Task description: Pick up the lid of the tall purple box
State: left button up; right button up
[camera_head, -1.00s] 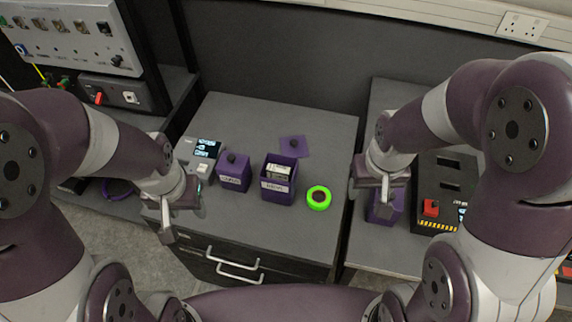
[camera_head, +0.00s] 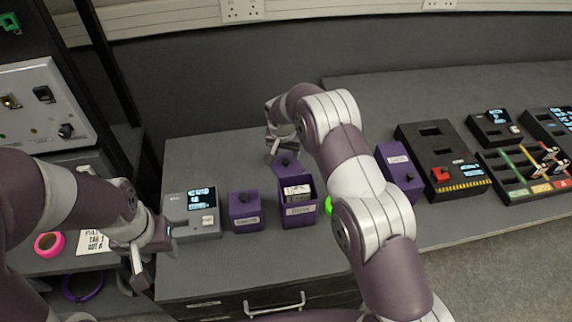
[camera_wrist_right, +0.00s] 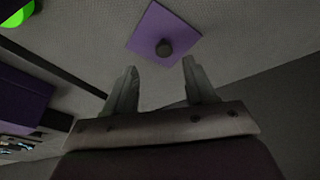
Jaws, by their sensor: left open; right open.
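The open purple box (camera_head: 298,212), the taller of the two on the middle bench, holds items and has a label. A square purple lid with a dark knob (camera_head: 289,167) lies flat behind it, partly hidden. The right wrist view shows this lid (camera_wrist_right: 160,25) whole. My right gripper (camera_wrist_right: 160,66) is open and empty, its fingers pointing towards the lid and apart from it. In the head view my right gripper (camera_head: 274,148) is just behind the lid. My left gripper (camera_head: 150,255) is open and empty at the bench's left edge.
My right arm partly hides a green ring (camera_head: 328,206). Another purple box (camera_head: 398,170) and a black device (camera_head: 443,160) stand to the right.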

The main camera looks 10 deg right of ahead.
aim_at(286, 160)
jog(key=p+x, duration=0.1)
jog(key=x, duration=0.5)
jog(key=shift+w+a+r+p, duration=0.1)
jog(key=shift+w+a+p, duration=0.15)
jog(key=shift+p, duration=0.1)
jog(key=shift+w+d+f, duration=0.15)
jog(key=shift+f, duration=0.15)
jog(key=c, duration=0.4)
grip_shut()
